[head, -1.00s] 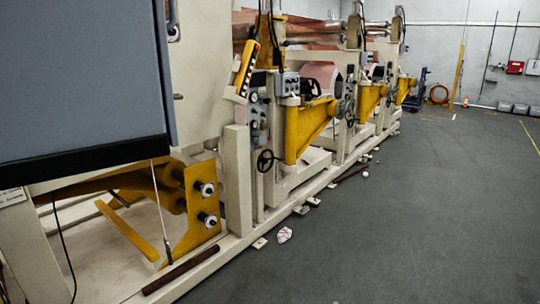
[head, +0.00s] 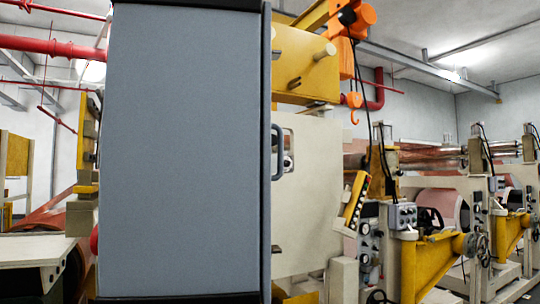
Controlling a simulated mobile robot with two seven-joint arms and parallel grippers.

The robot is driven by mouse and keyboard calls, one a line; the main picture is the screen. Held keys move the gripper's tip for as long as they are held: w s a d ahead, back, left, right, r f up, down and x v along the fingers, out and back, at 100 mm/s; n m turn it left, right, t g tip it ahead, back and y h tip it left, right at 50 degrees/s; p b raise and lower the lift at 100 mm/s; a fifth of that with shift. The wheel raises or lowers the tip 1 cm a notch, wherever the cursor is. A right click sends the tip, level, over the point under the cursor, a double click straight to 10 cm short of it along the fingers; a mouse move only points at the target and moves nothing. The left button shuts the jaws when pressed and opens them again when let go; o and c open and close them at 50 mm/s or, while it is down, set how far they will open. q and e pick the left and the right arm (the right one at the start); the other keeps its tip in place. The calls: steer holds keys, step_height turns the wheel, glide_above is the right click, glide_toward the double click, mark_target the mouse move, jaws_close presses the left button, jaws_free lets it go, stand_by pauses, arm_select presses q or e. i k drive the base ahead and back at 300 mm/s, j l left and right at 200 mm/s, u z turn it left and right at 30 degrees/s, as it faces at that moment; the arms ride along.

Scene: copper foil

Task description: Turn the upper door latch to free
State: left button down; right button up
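A tall grey-blue door panel (head: 185,150) fills the left middle of the head view, with dark bands along its top and bottom. A grey bar handle (head: 279,151) stands on its right edge. A small dark piece (head: 277,53) sits at that edge above the handle, and a similar one (head: 277,249) sits below it. They may be latches, but they are too small to tell their turn position. Neither of my grippers is in view.
A cream machine panel (head: 310,205) stands right of the door. An orange hoist (head: 352,20) with a hook hangs above it. Yellow and cream machine stands (head: 430,265) run to the right. Red pipes (head: 45,46) cross the upper left.

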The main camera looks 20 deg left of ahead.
mark_target(276, 55)
steer(key=i+l+u, duration=0.1)
steer(key=i+l, duration=0.3)
steer(key=l, duration=0.25)
steer(key=i+l+u, duration=0.15)
steer(key=u, duration=0.5)
steer(key=l+u, duration=0.15)
steer(key=u, duration=0.3)
steer(key=l+u, duration=0.1)
steer(key=u, duration=0.4)
